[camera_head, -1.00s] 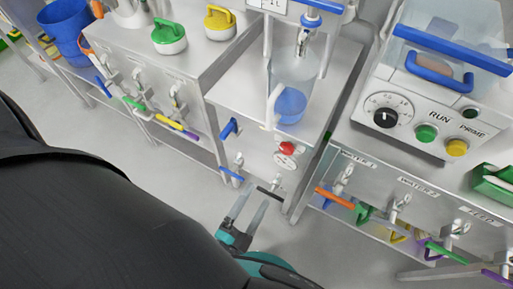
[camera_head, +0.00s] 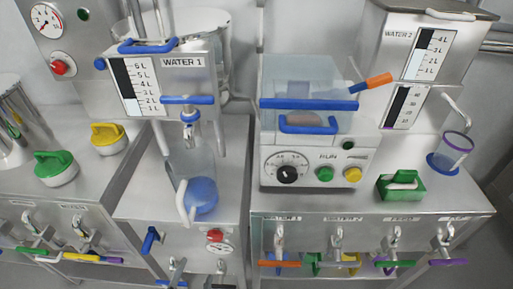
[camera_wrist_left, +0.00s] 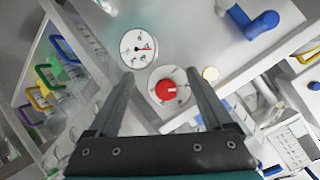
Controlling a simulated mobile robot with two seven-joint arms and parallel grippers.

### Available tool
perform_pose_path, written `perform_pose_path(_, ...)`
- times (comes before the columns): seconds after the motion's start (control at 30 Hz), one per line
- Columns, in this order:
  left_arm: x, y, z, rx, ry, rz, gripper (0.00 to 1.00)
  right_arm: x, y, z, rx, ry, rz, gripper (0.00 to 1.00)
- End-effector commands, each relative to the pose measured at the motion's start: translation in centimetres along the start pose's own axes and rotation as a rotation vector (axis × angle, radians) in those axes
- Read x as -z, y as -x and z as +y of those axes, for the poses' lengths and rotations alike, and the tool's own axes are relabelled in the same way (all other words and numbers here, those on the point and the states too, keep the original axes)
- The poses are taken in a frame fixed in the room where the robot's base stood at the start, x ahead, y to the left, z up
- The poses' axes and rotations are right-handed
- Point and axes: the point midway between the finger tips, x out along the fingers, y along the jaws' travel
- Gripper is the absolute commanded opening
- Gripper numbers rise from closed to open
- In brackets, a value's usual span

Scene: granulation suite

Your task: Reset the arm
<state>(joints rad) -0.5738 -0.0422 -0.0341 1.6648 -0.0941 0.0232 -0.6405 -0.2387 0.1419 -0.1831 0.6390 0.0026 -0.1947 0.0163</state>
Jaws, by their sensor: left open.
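My left gripper (camera_wrist_left: 158,75) is open and empty in the left wrist view, its two dark fingers spread apart. A red knob (camera_wrist_left: 167,91) shows between the fingers, with a round white gauge (camera_wrist_left: 138,48) just beside it. I cannot tell how far the fingers are from that panel. I cannot make out my left gripper clearly there. My right gripper is in neither view.
The middle bench carries a clear vessel with a blue bottom (camera_head: 201,195) under the WATER 1 tank (camera_head: 185,75). A machine with RUN and PRIME buttons (camera_head: 325,174) stands on the right bench (camera_head: 300,203). Valves with coloured handles line the bench fronts. A blue handle (camera_wrist_left: 255,22) juts out near the fingers.

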Motion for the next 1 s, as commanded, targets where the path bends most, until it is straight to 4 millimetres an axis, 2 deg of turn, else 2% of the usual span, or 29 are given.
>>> perform_pose_path(0.17, 0.7, 0.1, -1.2, -0.089, 0.115, -0.121, 0.84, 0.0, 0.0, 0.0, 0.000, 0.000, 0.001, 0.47)
perform_pose_path(0.37, 1.4, 1.7, -2.2, -0.178, 0.241, -0.277, 0.84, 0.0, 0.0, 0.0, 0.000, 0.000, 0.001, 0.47)
perform_pose_path(0.7, 2.8, 7.2, -3.2, -0.284, 0.419, -0.545, 0.84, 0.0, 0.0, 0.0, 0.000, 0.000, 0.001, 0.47)
perform_pose_path(1.0, 3.4, 11.4, -3.7, -0.321, 0.495, -0.702, 0.84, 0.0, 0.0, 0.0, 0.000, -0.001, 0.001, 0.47)
